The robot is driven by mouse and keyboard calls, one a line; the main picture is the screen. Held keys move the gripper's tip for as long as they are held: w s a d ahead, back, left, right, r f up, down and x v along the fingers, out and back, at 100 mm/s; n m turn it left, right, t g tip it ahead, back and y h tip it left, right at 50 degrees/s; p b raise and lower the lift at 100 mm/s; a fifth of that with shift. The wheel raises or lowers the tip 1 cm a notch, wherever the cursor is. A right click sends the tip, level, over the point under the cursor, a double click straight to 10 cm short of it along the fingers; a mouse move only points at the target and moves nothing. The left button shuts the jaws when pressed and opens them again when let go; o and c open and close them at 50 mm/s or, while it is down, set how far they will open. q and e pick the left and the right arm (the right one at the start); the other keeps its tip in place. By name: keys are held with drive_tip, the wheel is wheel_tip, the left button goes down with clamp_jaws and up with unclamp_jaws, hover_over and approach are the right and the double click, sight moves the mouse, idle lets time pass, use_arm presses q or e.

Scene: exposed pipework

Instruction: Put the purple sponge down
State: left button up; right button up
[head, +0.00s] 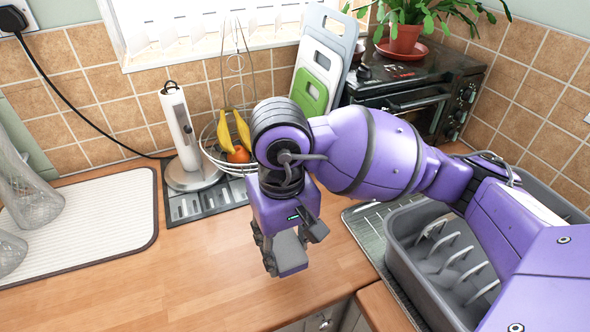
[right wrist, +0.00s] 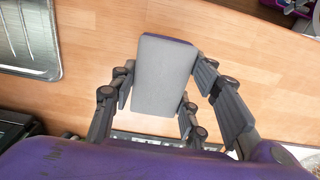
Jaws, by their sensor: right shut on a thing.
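The purple sponge (right wrist: 165,78) shows in the right wrist view as a block with a broad grey face and a thin purple edge along its top. My right gripper (head: 287,252) is shut on it, with fingers at both sides of the block. In the head view the sponge (head: 291,258) hangs below my right wrist, over the wooden worktop (head: 200,275). I cannot tell whether it touches the wood. My left gripper is not in view.
A grey dish rack (head: 412,262) stands on a metal drainer to the right. Behind are a paper towel holder (head: 183,140), a fruit basket (head: 222,150), chopping boards (head: 322,62) and a small oven (head: 425,95). A ribbed mat (head: 95,225) lies left. Worktop between is clear.

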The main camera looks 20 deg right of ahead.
sight(287, 234)
drive_tip(key=shift+w+d+f, duration=0.25)
drive_tip(key=shift+w+f, duration=0.15)
drive_tip(key=shift+f, duration=0.1)
drive_tip(key=shift+w+d+f, duration=0.2)
drive_tip(key=shift+w+f, duration=0.15)
drive_tip(key=shift+f, duration=0.15)
drive_tip(key=shift+w+d+f, duration=0.1)
drive_tip(key=shift+f, duration=0.8)
drive_tip(key=shift+w+d+f, duration=0.1)
drive_tip(key=shift+f, duration=0.8)
drive_tip(key=shift+f, duration=0.2)
drive_tip(key=o, duration=1)
drive_tip(key=shift+c, duration=0.2)
wheel_tip(287, 234, up, 13)
drive_tip(key=shift+a+f, duration=0.1)
drive_tip(key=shift+f, duration=0.1)
drive_tip(key=shift+f, duration=0.15)
